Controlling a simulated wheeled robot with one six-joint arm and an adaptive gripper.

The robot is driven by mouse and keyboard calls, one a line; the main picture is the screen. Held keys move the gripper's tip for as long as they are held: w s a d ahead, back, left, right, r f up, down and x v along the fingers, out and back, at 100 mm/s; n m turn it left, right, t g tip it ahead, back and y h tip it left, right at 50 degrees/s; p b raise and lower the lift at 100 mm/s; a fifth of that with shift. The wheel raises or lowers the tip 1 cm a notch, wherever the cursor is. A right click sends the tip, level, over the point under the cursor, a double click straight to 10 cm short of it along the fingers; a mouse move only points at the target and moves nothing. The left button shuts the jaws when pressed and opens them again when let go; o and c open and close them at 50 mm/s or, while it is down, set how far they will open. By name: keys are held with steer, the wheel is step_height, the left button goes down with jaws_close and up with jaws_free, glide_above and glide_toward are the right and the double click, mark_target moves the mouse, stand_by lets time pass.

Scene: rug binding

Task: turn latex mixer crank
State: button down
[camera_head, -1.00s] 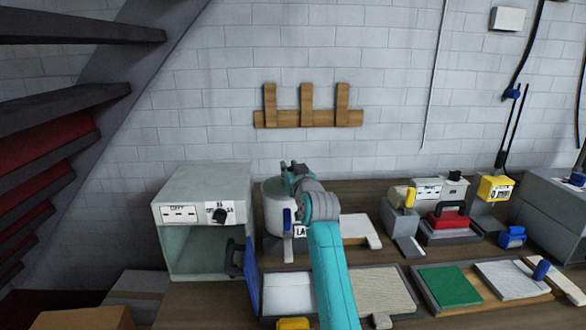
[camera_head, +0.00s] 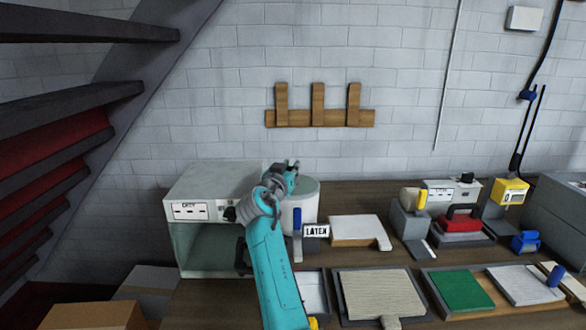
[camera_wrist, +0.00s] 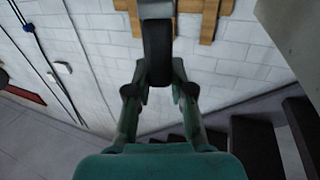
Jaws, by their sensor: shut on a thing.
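The latex mixer (camera_head: 308,204) is a pale round pot on the bench, with a "LATEX" label (camera_head: 316,231) and a blue lever (camera_head: 297,221) at its front. My gripper (camera_head: 290,168) is over the left part of the pot's top, in front of the wall. In the wrist view my gripper (camera_wrist: 158,74) is shut on the dark upright grip of the crank (camera_wrist: 158,48), which sits between the two fingers. A grey crank part (camera_wrist: 156,9) shows at the top of that view. My arm hides the pot's left side in the head view.
A grey oven-like box (camera_head: 205,182) stands close on the left of the pot. A white board (camera_head: 356,229) lies to its right. Trays with a beige mat (camera_head: 380,294) and a green mat (camera_head: 457,288) lie in front. A wooden rack (camera_head: 319,118) hangs on the wall.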

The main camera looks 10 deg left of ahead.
steer(key=shift+w+a+m+h, duration=0.1)
steer(key=shift+a+m+h, duration=0.15)
steer(key=shift+m+h, duration=0.35)
steer(key=shift+a+m+h, duration=0.2)
steer(key=shift+m+h, duration=0.1)
steer(key=shift+h, duration=0.5)
steer(key=shift+f+g+h, duration=0.1)
steer(key=shift+g+h, duration=0.2)
steer(key=c, duration=1)
jaws_free()
step_height(320, 180, up, 10)
